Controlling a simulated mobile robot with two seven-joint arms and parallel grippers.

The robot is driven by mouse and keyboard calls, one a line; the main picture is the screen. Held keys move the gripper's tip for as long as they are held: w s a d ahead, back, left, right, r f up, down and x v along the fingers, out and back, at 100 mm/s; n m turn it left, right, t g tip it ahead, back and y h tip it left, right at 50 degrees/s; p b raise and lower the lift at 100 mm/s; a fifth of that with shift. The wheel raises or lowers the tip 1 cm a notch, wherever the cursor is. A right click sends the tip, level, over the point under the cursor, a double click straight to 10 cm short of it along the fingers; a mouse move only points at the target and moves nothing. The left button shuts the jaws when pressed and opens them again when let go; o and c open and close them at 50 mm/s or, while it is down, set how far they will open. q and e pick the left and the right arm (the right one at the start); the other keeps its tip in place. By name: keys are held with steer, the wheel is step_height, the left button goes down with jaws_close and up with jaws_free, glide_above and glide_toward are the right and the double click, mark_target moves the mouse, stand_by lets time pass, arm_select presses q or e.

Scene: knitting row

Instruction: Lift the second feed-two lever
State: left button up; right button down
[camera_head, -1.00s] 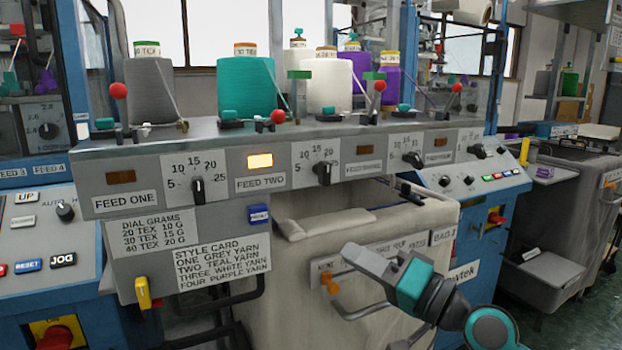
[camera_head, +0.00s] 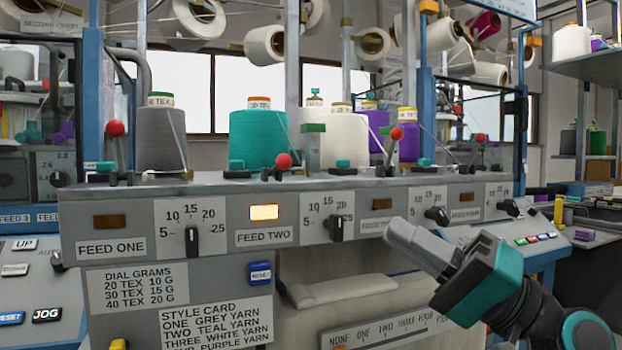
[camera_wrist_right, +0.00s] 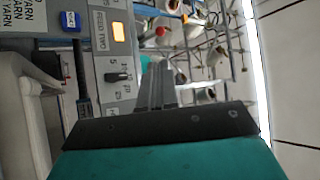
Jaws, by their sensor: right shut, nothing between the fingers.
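The feed-two lever has a red ball knob (camera_head: 283,161) and sits low on the ledge in front of the teal yarn cone (camera_head: 259,137). The amber lamp (camera_head: 264,212) above the FEED TWO label (camera_head: 264,237) is lit. My right gripper (camera_head: 393,232) is shut and empty, in front of the panel, right of and below the lever, apart from it. In the right wrist view its fingers (camera_wrist_right: 156,82) point toward the panel, and a red knob (camera_wrist_right: 162,31) shows beyond them. My left gripper is not in view.
Other red-knobbed levers stand taller at feed one (camera_head: 115,129) and farther right (camera_head: 396,134). Black dials (camera_head: 336,228) protrude from the panel near my gripper. Yarn cones line the ledge behind the levers. A pale bin (camera_head: 325,295) sits below the panel.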

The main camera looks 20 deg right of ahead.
steer(key=p, duration=0.7)
glide_toward(290, 166)
steer(key=x, duration=0.5)
steer(key=shift+w+r, duration=0.1)
steer(key=shift+r, duration=0.25)
steer(key=shift+w+a+r+p, duration=0.1)
steer(key=shift+w+a+p, duration=0.15)
steer(key=shift+p, duration=0.05)
steer(key=shift+w+a, duration=0.25)
steer(key=shift+a, duration=0.05)
